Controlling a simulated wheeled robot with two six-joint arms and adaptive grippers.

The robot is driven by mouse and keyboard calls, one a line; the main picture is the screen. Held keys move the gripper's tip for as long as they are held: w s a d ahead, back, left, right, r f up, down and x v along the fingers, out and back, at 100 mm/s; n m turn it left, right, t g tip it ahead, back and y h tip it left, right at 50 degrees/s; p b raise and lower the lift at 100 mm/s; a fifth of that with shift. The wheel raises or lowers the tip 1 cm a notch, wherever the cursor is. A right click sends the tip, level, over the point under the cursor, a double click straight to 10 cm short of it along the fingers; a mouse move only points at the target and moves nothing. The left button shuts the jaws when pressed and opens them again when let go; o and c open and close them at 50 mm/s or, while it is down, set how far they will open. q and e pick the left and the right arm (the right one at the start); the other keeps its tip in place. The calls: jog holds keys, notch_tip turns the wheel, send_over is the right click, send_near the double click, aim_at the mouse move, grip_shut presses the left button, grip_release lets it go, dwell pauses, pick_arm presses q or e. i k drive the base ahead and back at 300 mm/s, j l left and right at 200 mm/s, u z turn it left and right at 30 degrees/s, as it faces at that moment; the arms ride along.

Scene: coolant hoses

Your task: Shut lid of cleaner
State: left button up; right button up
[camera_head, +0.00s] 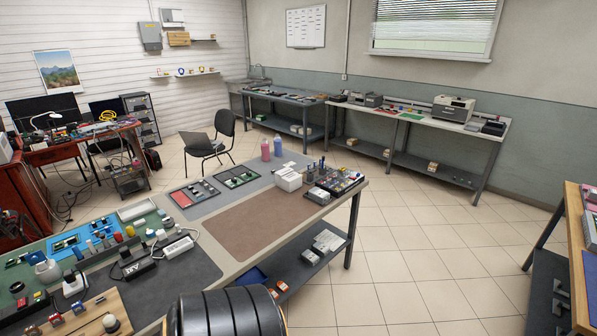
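I cannot pick out the cleaner or its lid with certainty. A light grey, box-shaped machine with a dark front (453,108) stands on the long bench along the back right wall. It could be the cleaner, but it is too small to tell, and I cannot see whether any lid is open. Smaller dark grey machines (365,99) stand further left on the same bench. Neither of my grippers is in view.
A large workbench (320,212) fills the near left, with trays, bottles and electrical parts. A black ribbed object (225,316) is at the bottom edge. A chair (214,140) stands behind the bench. Tiled floor (410,245) is open to the right, before another table (573,235).

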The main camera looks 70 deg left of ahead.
aim_at(34, 259)
jog(key=u, duration=3.25)
